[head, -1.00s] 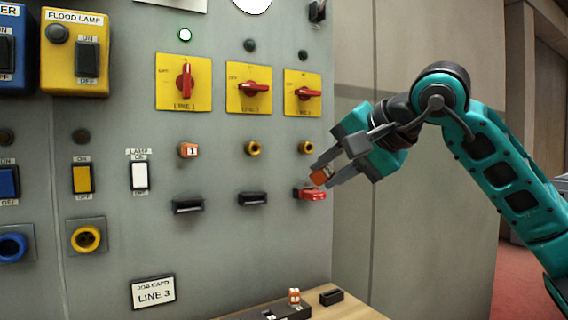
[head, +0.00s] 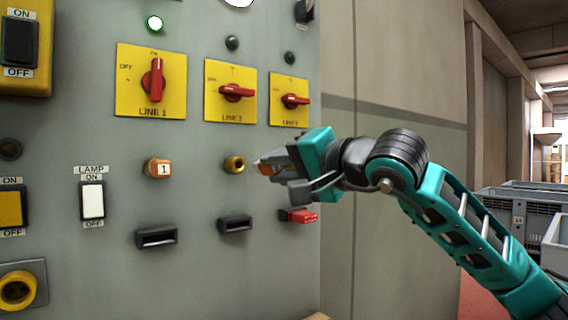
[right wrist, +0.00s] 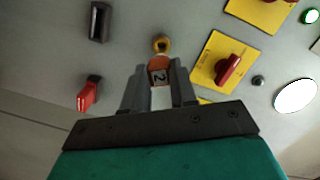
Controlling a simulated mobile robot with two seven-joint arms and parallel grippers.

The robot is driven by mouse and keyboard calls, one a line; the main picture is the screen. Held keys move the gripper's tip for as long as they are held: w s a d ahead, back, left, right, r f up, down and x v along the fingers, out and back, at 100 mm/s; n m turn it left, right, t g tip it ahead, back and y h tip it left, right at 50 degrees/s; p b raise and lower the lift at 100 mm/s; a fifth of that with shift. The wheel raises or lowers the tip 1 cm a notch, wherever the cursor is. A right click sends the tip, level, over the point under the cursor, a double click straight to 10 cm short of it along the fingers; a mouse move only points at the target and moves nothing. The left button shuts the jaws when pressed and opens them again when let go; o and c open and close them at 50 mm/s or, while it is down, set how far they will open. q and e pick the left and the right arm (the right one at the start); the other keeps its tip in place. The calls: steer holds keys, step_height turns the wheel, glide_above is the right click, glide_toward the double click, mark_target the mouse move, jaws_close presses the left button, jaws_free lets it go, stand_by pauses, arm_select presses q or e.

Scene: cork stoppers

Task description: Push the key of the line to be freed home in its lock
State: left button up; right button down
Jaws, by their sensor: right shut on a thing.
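My right gripper (head: 272,168) is shut on an orange key (right wrist: 159,66); a white tag marked 2 shows in the right wrist view. The key's front is close to the brass ring lock of line 2 (head: 235,164), which also shows just beyond the key in the right wrist view (right wrist: 161,43). In the head view a small gap shows between key and lock. The key of line 1 (head: 158,168), orange with a tag marked 1, sits in its lock. The line 3 lock is hidden behind my right gripper. My left gripper is not in view.
Above the locks are red rotary switches for line 1 (head: 152,80), line 2 (head: 236,92) and line 3 (head: 294,101). Below are black slots (head: 156,237) and a red piece (head: 298,215) close under my gripper. Grey crates (head: 520,215) stand far right.

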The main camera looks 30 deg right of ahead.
mark_target(254, 165)
steer(key=shift+p+x, duration=0.3)
steer(key=shift+x, duration=0.55)
steer(key=shift+d+p+x, duration=0.2)
steer(key=shift+p+x, duration=0.35)
steer(key=shift+x, duration=0.85)
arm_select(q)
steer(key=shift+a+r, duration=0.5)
arm_select(e)
steer(key=shift+w+r, duration=0.1)
steer(key=shift+w, duration=0.05)
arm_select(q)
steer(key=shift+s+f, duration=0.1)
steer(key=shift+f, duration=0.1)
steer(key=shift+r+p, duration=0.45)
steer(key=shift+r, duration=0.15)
arm_select(e)
steer(key=shift+x, duration=1.55)
steer(key=c, duration=0.8)
jaws_free()
steer(key=shift+d+r, duration=0.15)
